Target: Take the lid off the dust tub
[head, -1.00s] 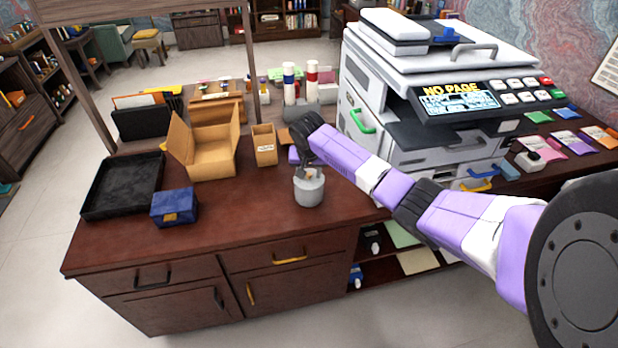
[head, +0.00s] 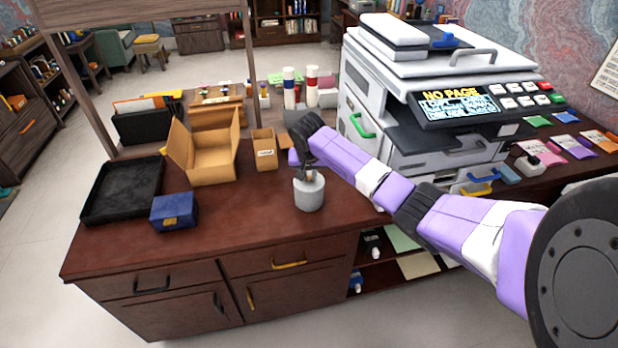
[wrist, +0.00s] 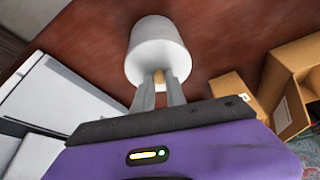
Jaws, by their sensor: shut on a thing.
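The dust tub (head: 309,196) is a small pale grey cylinder near the front right part of the desk, beside the printer. In the wrist view the tub (wrist: 158,45) is at top centre, with its lid (wrist: 150,70) end facing my gripper. A tan knob (wrist: 158,76) stands on the lid. My gripper (head: 308,176) points down from above the tub, its two fingers closed on either side of the knob. The fingers mostly hide the knob in the head view. I see no clear gap between lid and tub.
The printer (head: 440,100) stands close on the right. A black tray (head: 122,190), a blue box (head: 174,212), an open cardboard box (head: 208,160) and a small tan carton (head: 264,150) are on the left and behind. The desk (head: 250,215) is clear left of the tub.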

